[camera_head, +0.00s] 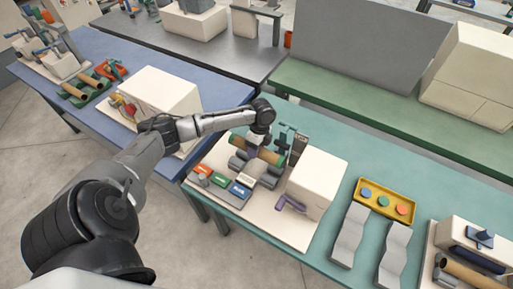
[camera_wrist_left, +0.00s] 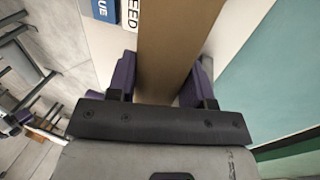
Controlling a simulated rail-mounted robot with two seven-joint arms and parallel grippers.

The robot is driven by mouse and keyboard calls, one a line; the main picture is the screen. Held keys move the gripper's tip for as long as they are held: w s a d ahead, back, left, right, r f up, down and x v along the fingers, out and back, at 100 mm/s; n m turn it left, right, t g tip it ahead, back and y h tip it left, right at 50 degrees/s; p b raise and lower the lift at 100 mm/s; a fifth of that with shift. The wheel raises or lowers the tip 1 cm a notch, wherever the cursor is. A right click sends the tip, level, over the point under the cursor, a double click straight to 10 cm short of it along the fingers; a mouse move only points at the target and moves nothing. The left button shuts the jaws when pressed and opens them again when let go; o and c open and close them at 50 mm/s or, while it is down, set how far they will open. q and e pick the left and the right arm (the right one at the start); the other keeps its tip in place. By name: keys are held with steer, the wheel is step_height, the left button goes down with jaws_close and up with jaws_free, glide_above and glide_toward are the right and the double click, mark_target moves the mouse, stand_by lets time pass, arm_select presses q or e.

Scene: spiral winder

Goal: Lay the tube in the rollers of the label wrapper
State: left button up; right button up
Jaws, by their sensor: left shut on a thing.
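The tube (camera_head: 268,156) is brown with green ends and lies slantwise over the label wrapper's grey rollers (camera_head: 247,169). I cannot tell whether it touches them or is held just above. My left gripper (camera_head: 254,150) reaches down from above and is shut on the tube near its middle. In the left wrist view the tube (camera_wrist_left: 170,45) runs between the purple fingers of the left gripper (camera_wrist_left: 163,80). The rollers are partly hidden under the tube. My right gripper is in neither view.
Red, green and blue blocks (camera_head: 221,182) sit at the wrapper base's front left. A cream box (camera_head: 318,183) and a purple handle (camera_head: 291,203) are to the right. A yellow tray (camera_head: 386,201) with coloured discs lies further right on the teal table (camera_head: 325,262).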

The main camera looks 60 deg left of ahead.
arm_select(q)
steer(key=shift+f+b, duration=2.6)
steer(key=shift+f, duration=1.6)
steer(key=o, duration=1)
steer(key=p+v, duration=0.1)
steer(key=v, duration=1.3)
